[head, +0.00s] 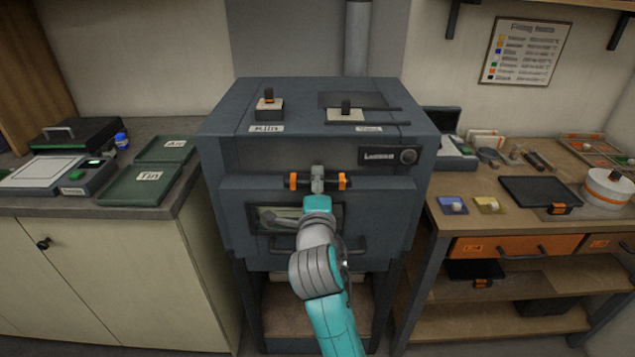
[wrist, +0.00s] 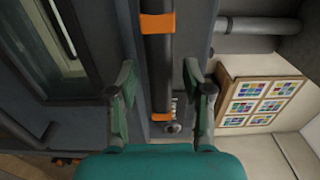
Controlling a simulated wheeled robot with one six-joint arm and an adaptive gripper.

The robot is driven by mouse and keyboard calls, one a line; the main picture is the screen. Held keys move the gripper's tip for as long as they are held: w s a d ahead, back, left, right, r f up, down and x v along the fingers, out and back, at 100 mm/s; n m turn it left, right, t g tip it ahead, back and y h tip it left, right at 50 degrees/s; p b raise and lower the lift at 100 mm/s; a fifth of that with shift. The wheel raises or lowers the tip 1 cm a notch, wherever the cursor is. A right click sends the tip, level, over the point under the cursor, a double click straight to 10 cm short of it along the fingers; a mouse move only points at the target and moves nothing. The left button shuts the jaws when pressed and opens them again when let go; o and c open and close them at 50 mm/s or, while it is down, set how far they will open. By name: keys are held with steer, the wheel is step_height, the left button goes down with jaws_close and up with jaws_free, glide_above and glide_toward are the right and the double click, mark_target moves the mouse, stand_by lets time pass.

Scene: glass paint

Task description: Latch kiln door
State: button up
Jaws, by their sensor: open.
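The dark grey kiln (head: 290,150) stands in the middle of the head view. Its door (head: 375,210) has a small window and a dark handle (head: 355,250) low down, and looks shut. A dark latch bar with orange bands (head: 342,181) lies across the door's upper edge. My gripper (head: 317,180) is at this bar, covering its middle. In the wrist view, the bar (wrist: 158,65) runs between the fingers of my open gripper (wrist: 160,72), with visible gaps on both sides. Whether the latch is engaged I cannot tell.
A left counter (head: 120,205) holds green trays and a scale. A wooden workbench (head: 480,215) with orange drawers stands close on the right. Two small switches sit on the kiln's top, one (head: 268,98) by the Kiln label.

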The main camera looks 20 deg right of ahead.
steer(key=shift+w+d, duration=0.25)
steer(key=shift+w, duration=0.3)
jaws_close()
steer(key=shift+n, duration=1.5)
